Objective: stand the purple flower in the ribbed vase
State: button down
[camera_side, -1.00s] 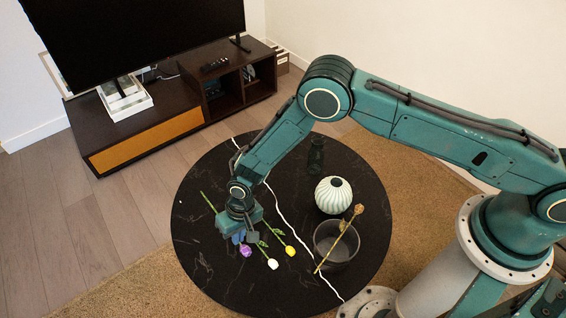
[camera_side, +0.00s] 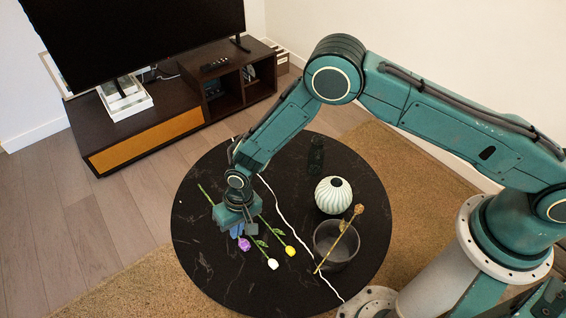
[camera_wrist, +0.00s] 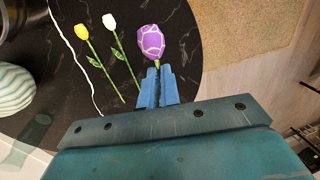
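The purple flower (camera_side: 244,244) is in my gripper (camera_side: 238,230), its head toward the front of the round table and its green stem running out behind to the left. In the wrist view the purple flower (camera_wrist: 151,40) looks large and close, and the blue fingers (camera_wrist: 158,82) pinch its stem just below the head. The flower lies roughly level, a little above the table. The ribbed vase (camera_side: 333,196), pale green-white and round with a dark mouth, stands upright to the right. It shows partly at the left edge of the wrist view (camera_wrist: 13,90).
A white flower (camera_side: 272,264) and a yellow flower (camera_side: 290,251) lie on the black table (camera_side: 215,285) near my gripper. A dark bowl (camera_side: 336,262) holds a dry brown flower (camera_side: 346,232) leaning across its rim. A dark glass bottle (camera_side: 316,158) stands behind the vase.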

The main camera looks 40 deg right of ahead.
jog(key=d+r+m+y, duration=0.3)
jog(key=d+r+m, duration=0.2)
jog(key=d, duration=0.4)
jog(key=s+d+r+m+t+y, duration=0.1)
jog(key=d+r+m+y, duration=0.2)
jog(key=d+r+m, duration=0.2)
jog(key=d+r+m+t+y, duration=0.1)
jog(key=d+r+m+y, duration=0.3)
jog(key=d+m, duration=0.5)
jog(key=d+r, duration=0.1)
jog(key=d, duration=0.4)
jog(key=shift+s, duration=0.3)
jog(key=shift+a, duration=0.1)
jog(key=shift+f, duration=0.3)
jog(key=d+f, duration=0.4)
jog(key=f, duration=0.4)
dwell(0.9)
jog(key=shift+d+f, duration=0.1)
jog(key=shift+f, duration=0.15)
